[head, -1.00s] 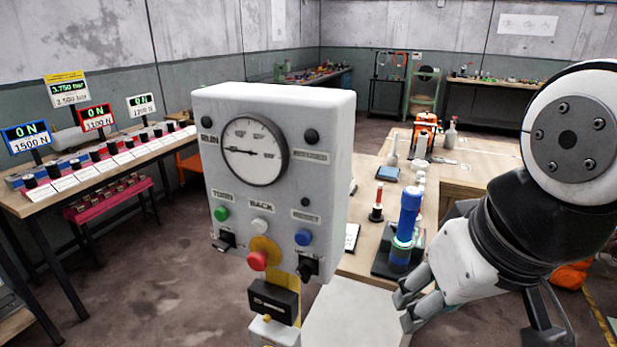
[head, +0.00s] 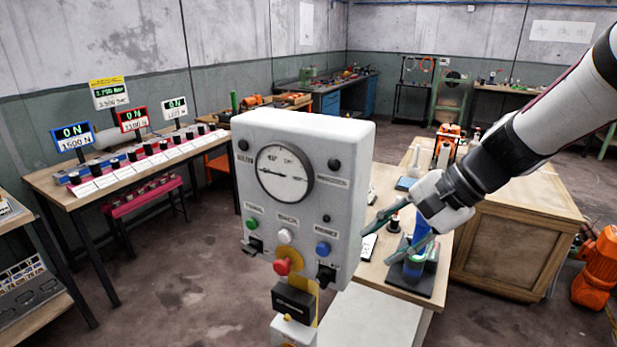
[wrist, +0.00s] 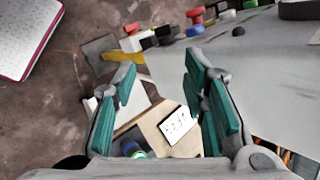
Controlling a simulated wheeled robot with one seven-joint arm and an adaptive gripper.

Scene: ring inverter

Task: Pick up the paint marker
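I cannot pick out the paint marker with certainty. A small upright black-and-red item (head: 394,223) on the workbench (head: 384,188) may be it, but it is small and partly hidden by my gripper. My gripper (head: 378,238) is open and empty, beside the right side of the grey control panel (head: 345,190), above the bench. In the wrist view its green-padded fingers (wrist: 160,68) are spread apart with nothing between them. Below them lie the bench top and a white card (wrist: 178,130) with dark writing.
The control panel, with gauge, buttons and switches, stands close in front; its face also fills the wrist view's right side (wrist: 270,75). A blue cylinder (head: 421,236) on a black base stands under my gripper. A wooden crate (head: 515,245) is at right.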

